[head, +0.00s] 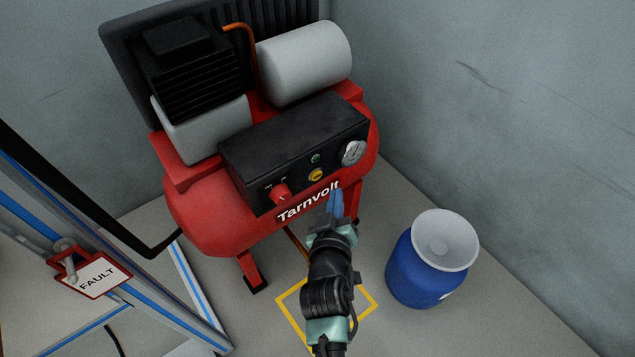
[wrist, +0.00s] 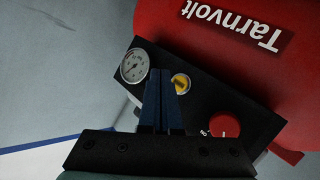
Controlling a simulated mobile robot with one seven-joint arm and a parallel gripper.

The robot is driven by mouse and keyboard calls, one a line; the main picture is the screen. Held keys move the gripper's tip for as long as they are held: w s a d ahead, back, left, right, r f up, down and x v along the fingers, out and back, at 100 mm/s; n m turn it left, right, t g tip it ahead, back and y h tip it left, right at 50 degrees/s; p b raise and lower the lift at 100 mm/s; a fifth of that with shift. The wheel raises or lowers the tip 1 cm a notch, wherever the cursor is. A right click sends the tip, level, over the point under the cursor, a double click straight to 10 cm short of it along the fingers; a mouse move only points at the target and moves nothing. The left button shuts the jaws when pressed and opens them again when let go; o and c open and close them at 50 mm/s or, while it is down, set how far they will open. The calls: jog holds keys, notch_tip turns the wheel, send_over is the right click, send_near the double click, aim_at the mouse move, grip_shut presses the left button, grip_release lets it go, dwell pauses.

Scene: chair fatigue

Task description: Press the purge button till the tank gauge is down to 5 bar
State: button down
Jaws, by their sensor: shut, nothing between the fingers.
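A red compressor (head: 215,220) marked Tarnvolt carries a black control panel (head: 245,165). On the panel are a red knob (head: 279,192), a yellow button (head: 316,175), a small green button or lamp (head: 315,158) and a round white-faced gauge (head: 353,152). No purge label is readable, and the gauge reading is too small to tell. My gripper (head: 336,193) is shut and empty in front of the panel's lower right. In the wrist view, its blue fingertips (wrist: 160,72) appear between the gauge (wrist: 135,65) and the yellow button (wrist: 181,83); contact cannot be told. The green one is not visible there.
A blue drum (head: 420,270) with a pale funnel-like top stands on the floor at right. A blue-edged frame with a FAULT tag (head: 98,277) stands at left. A yellow square (head: 287,308) marks the floor below my arm. Grey walls close in behind.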

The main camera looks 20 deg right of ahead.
aim_at(317, 176)
jog(key=shift+w+a+b, duration=0.3)
jog(key=shift+w+b, duration=0.1)
jog(key=shift+w, duration=0.35)
jog(key=shift+w+a+b, duration=0.25)
jog(key=shift+w+b, duration=0.15)
jog(key=shift+w, duration=0.35)
dwell(0.9)
jog(key=shift+w+a, duration=0.15)
jog(key=shift+w, duration=0.25)
jog(key=shift+w+a+b, duration=0.15)
jog(key=shift+w+b, duration=0.25)
jog(key=shift+b, duration=0.05)
dwell(1.2)
jog(key=shift+s, duration=0.15)
jog(key=shift+s+d+p, duration=0.3)
jog(key=shift+s+p, duration=0.25)
jog(key=shift+s, duration=0.1)
